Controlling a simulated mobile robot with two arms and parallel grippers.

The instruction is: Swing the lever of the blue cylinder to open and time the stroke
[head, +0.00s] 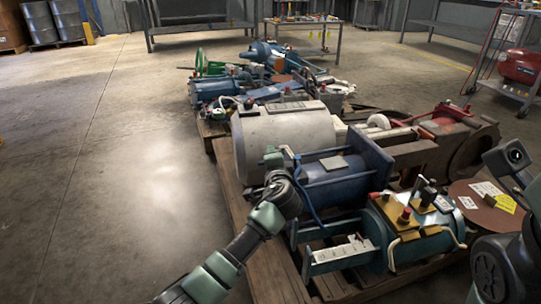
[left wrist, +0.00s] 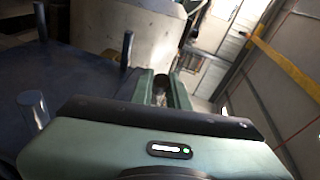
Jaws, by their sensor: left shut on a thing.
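The blue cylinder (head: 335,185), a steel-blue body between square end plates, lies on the pallet in the head view. It also fills the left side of the left wrist view (left wrist: 75,105). My left gripper (head: 275,160) is at the cylinder's left end, beside the large grey drum. In the left wrist view its green fingers (left wrist: 160,88) are shut on a small dark grey piece, apparently the lever, mostly hidden between them. How far the lever is turned cannot be seen. My right arm shows at the right edge, but its gripper is out of view.
The grey drum (head: 285,138) stands close behind the left gripper. A teal cylinder with brass plate and red knobs (head: 425,235) lies in front on the wooden pallet (head: 265,270). A rusty red machine (head: 455,140) is at right. Open concrete floor (head: 110,170) lies left.

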